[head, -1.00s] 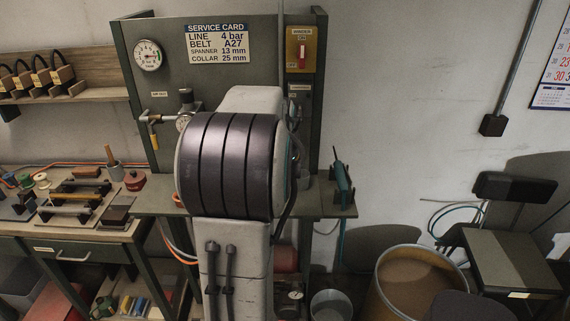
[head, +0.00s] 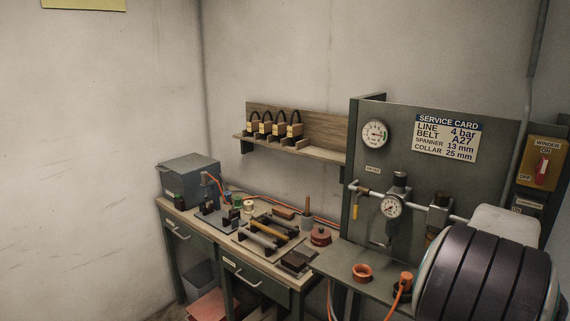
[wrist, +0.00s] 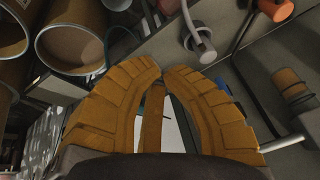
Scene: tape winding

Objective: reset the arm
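My gripper (wrist: 163,72) shows only in the wrist view, with two curved, ribbed orange-brown fingers. Their tips come together near the middle of the picture, so it looks shut. A narrow strip of the same colour shows between the fingers, and I cannot tell what it is. No held object is clear. My gripper is not seen in the head view.
In the head view, the workbench (head: 208,231) with tools stands left of a panel with a service card (head: 446,138). A pressure gauge (head: 391,206) and an orange-red ring (head: 361,272) are nearby.

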